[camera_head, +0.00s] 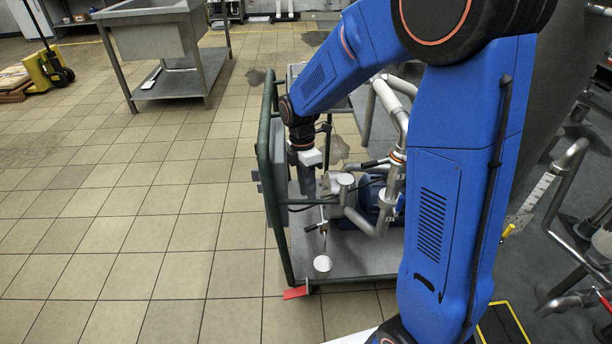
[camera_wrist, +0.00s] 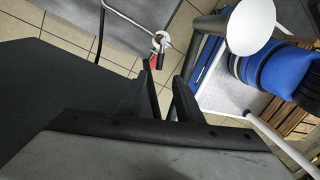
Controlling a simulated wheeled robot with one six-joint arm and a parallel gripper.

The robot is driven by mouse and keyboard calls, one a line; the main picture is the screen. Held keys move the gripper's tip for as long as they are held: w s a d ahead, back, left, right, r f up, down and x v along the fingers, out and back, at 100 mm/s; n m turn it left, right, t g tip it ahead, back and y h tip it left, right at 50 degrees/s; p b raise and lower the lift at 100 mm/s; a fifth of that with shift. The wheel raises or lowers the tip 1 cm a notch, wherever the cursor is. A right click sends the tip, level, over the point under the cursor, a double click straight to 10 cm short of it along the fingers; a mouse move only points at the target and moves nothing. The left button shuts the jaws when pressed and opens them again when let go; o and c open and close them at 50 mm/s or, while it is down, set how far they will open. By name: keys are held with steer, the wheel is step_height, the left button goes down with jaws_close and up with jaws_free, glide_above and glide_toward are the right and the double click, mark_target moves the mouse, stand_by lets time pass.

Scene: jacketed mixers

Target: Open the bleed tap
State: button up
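The bleed tap (camera_head: 316,227) is a small fitting with a dark lever on a thin pipe, low on the cart in the head view. A white cup (camera_head: 322,264) stands below it on the deck. In the wrist view the tap (camera_wrist: 160,42) is at the end of a bent thin pipe, beyond my fingertips. My gripper (camera_head: 309,188) points down above the tap in the head view. In the wrist view my gripper (camera_wrist: 163,72) has its two fingers apart with nothing between them, and it does not touch the tap. The lever's exact angle is too small to tell.
The cart has a green tube frame (camera_head: 265,165) close to my gripper on the left. A steel sink table (camera_head: 165,55) stands far left. Tiled floor left of the cart is clear.

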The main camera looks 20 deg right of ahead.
steer(key=shift+w+a+r, duration=0.1)
steer(key=shift+w+r, duration=0.1)
steer(key=shift+r, duration=0.65)
steer(key=shift+w+d+r, duration=0.1)
steer(key=shift+w+r, duration=0.05)
steer(key=shift+r, duration=0.7)
steer(key=shift+w+a+r, duration=0.1)
steer(key=shift+w+r, duration=0.1)
steer(key=shift+r, duration=0.65)
